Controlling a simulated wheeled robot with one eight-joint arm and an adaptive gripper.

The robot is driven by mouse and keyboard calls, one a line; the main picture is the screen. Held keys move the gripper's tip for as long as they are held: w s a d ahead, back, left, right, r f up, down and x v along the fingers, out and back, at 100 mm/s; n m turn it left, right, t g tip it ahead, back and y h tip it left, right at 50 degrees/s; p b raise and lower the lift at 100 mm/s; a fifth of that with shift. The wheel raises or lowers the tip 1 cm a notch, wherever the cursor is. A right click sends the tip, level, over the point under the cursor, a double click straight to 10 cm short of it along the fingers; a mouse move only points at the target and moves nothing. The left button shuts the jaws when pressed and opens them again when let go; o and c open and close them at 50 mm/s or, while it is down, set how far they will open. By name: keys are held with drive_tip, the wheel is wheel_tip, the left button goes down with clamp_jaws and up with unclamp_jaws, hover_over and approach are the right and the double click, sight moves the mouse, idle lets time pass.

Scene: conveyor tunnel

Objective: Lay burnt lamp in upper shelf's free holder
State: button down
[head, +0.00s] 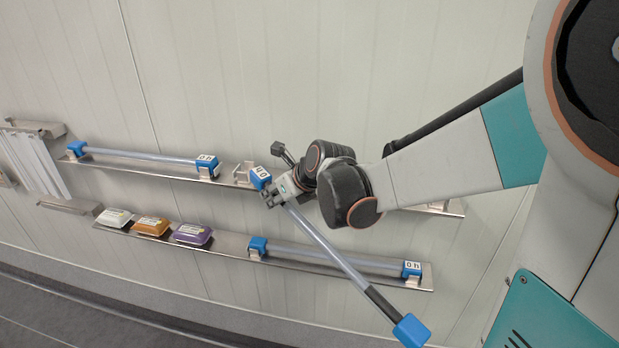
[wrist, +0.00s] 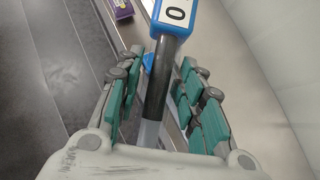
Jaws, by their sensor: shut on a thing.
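The burnt lamp, a tube with darkened ends and blue caps, hangs tilted in front of the wall. One labelled cap (head: 260,178) is high beside my gripper (head: 277,197), and its other cap (head: 411,330) is low at right. My gripper is shut on the lamp near the upper cap. The wrist view shows the dark lamp end (wrist: 161,80) between the green finger pads. The upper shelf (head: 130,168) holds a clear lamp (head: 140,155) at left. An empty metal holder (head: 243,173) stands right of it, partly beside the lamp's cap. My arm hides much of the shelf's right part.
The lower shelf (head: 225,247) carries a white pack (head: 115,217), an orange pack (head: 151,227), a purple pack (head: 192,234) and a clear lamp (head: 335,260) with blue caps. The held lamp crosses in front of this shelf. Metal brackets (head: 35,127) sit at far left.

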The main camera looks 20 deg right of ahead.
drive_tip(key=shift+s+d+f, duration=0.1)
drive_tip(key=shift+f, duration=0.3)
drive_tip(key=shift+r, duration=0.1)
